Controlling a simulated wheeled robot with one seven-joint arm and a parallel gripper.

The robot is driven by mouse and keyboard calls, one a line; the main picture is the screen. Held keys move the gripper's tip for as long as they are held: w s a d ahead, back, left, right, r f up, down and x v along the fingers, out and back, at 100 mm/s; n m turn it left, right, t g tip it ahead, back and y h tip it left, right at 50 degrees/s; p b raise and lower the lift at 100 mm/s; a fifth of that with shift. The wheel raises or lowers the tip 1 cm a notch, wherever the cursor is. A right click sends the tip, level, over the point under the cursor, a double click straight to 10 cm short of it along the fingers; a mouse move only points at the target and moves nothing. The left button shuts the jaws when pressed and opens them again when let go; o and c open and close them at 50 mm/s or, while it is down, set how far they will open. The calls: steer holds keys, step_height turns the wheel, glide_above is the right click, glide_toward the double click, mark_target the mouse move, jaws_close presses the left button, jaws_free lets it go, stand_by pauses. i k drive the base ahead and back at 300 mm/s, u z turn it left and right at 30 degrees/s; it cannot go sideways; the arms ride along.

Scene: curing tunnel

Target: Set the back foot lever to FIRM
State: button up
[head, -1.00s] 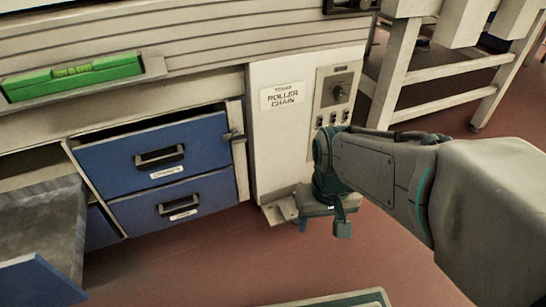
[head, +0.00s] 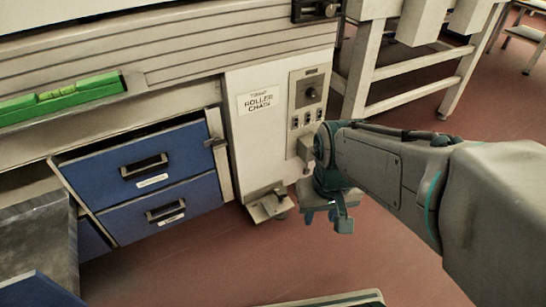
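A small pale foot bracket (head: 268,207) stands on the floor at the bottom of the white panel, in the middle of the head view. A short dark-tipped piece on it (head: 280,192) looks like the foot lever. Its setting and any FIRM mark are too small to read. My gripper (head: 328,214) hangs low, fingers down, just right of the bracket, with a strip of floor showing between them in the picture. Its two teal fingertips look apart, with nothing seen between them. My forearm comes in from the right.
The white panel (head: 240,140) has a "roller chain" label and a knob plate (head: 308,100). Blue drawers (head: 150,165) are to its left. A green level (head: 60,98) lies on the ledge above. A pale bench frame (head: 400,75) stands at right.

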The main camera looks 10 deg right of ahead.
mark_target(266, 206)
steer(key=z, duration=0.8)
steer(key=k, duration=1.05)
steer(key=z, duration=0.8)
steer(key=i, duration=1.7)
steer(key=u, duration=1.65)
steer(key=i, duration=0.65)
steer(key=u, duration=0.75)
